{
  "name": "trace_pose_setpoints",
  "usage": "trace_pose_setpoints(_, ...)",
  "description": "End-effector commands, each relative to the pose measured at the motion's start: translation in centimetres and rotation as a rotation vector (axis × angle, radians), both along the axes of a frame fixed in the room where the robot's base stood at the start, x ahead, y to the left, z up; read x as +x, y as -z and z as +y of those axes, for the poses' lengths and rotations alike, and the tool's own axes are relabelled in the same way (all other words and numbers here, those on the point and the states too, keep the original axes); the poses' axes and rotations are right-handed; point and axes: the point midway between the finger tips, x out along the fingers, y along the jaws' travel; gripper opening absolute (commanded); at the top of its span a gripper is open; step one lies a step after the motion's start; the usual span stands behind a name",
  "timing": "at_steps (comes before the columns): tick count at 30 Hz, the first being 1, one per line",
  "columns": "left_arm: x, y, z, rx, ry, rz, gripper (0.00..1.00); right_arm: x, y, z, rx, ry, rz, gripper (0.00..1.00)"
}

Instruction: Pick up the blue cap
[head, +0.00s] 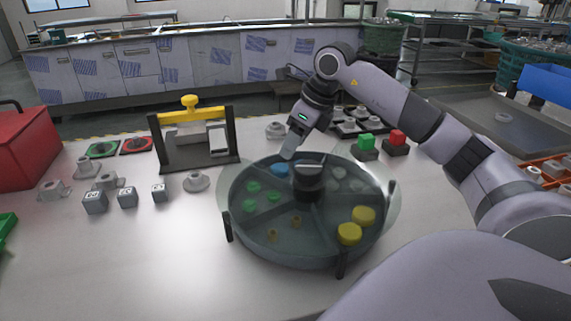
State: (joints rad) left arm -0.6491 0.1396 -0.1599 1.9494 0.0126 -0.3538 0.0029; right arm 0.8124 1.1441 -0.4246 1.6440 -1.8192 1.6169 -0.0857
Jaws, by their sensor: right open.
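The blue cap (280,169) lies in the back compartment of a round grey divided tray (262,244), left of the tray's dark centre post. My right gripper (289,153) is above the back rim of the tray, just above and slightly right of the blue cap. It is open, with nothing seen between its fingers. One finger hides most of the other, and I cannot tell whether it touches the cap. My left gripper is not in the head view.
The tray also holds green caps (253,187), yellow caps (349,233), small orange parts (271,235) and whitish pieces. A yellow-handled black frame (196,137) stands behind left.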

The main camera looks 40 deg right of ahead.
Motion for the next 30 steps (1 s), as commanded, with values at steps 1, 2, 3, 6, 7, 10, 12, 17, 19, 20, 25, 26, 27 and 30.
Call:
trace_pose_setpoints(1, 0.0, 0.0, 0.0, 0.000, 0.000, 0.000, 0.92, 0.0, 0.0, 0.0, 0.000, 0.000, 0.000, 0.52)
trace_pose_setpoints(2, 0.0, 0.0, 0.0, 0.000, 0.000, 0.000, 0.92, 0.0, 0.0, 0.0, 0.000, 0.000, 0.000, 0.52)
trace_pose_setpoints(3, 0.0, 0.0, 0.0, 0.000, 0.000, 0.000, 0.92, 0.0, 0.1, 0.0, 0.001, 0.000, 0.000, 0.52)
trace_pose_setpoints(6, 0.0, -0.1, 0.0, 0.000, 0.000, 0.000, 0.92, 0.3, 0.8, 0.2, 0.001, -0.001, 0.003, 0.52)
trace_pose_setpoints(7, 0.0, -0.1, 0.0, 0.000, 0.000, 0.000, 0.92, 0.4, 1.1, 0.2, 0.001, -0.001, 0.002, 0.52)
trace_pose_setpoints(10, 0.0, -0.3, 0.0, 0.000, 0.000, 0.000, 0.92, 0.7, 2.0, 0.4, 0.001, -0.001, 0.003, 0.52)
trace_pose_setpoints(12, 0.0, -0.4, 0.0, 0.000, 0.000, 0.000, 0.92, 0.9, 2.4, 0.5, 0.001, -0.002, 0.001, 0.52)
trace_pose_setpoints(17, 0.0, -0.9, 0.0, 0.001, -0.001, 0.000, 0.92, 1.6, 4.4, 0.9, 0.003, -0.002, 0.004, 0.52)
trace_pose_setpoints(19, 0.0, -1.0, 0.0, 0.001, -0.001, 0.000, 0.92, 2.0, 5.5, 1.0, 0.003, -0.001, 0.003, 0.52)
trace_pose_setpoints(20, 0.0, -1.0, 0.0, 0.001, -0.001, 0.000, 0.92, 2.1, 5.8, 1.1, 0.003, -0.001, 0.002, 0.52)
trace_pose_setpoints(25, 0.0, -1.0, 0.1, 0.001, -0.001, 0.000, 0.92, 2.5, 6.7, 1.1, 0.000, -0.001, -0.001, 0.52)
trace_pose_setpoints(26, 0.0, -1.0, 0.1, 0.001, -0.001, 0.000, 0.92, 2.5, 6.7, 1.1, 0.000, -0.001, -0.001, 0.52)
trace_pose_setpoints(27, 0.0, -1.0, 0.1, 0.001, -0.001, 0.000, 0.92, 2.5, 6.7, 1.1, 0.000, -0.001, 0.000, 0.52)
trace_pose_setpoints(30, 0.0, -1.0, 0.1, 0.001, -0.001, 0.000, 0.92, 2.4, 6.6, 1.1, 0.000, -0.001, 0.000, 0.36)
